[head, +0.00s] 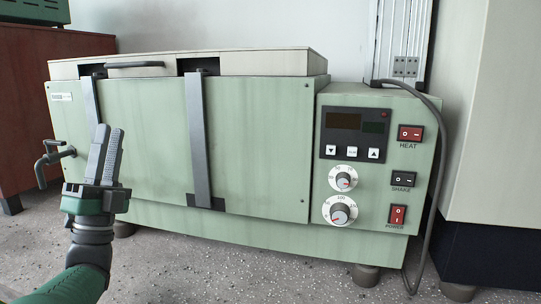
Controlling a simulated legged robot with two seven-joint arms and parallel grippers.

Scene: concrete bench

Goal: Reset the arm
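My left arm comes in from the lower left, with green and dark grey parts. Its gripper (109,132) points upward in front of the left part of a pale green lab machine (255,150). The two grey ribbed fingers lie close together, with nothing visible between them, so the gripper looks shut and empty. I cannot tell whether it touches the machine's front. My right arm and gripper are not in view.
The machine has a lid (230,63), a control panel (352,135) with knobs and red switches, and a tap (52,158) at its left. A black cable (436,190) hangs at right. A red-brown cabinet (45,90) stands left. The speckled surface (200,270) in front is clear.

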